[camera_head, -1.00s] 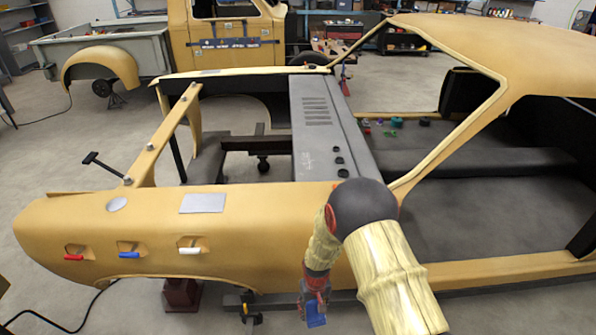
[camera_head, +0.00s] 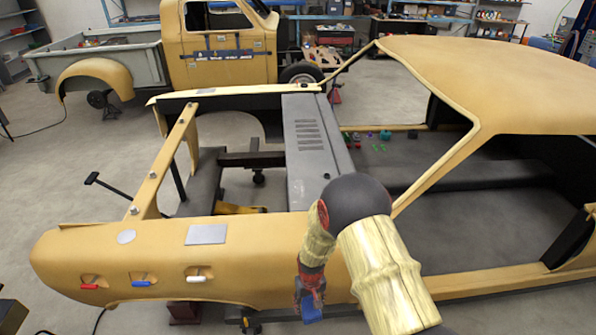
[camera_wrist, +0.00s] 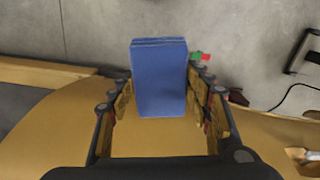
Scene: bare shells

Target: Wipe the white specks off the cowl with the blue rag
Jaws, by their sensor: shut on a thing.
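The blue rag (camera_wrist: 160,78) is a folded, block-shaped pad held between the fingers of my gripper (camera_wrist: 160,95) in the wrist view. In the head view my gripper (camera_head: 309,298) hangs low beside the near tan fender, with the rag (camera_head: 312,312) below it. The cowl (camera_head: 308,175) is the grey slatted panel across the car body, beyond and above my gripper. My arm covers its near right end. I cannot make out white specks on the part that shows. The rag is apart from the cowl.
The near tan fender (camera_head: 258,262) lies between my gripper and the cowl, with a grey plate (camera_head: 207,234) and red, blue and white handles. The windshield pillar (camera_head: 437,165) rises right of the cowl. Small coloured items (camera_head: 384,135) lie beyond it. The engine bay is open at left.

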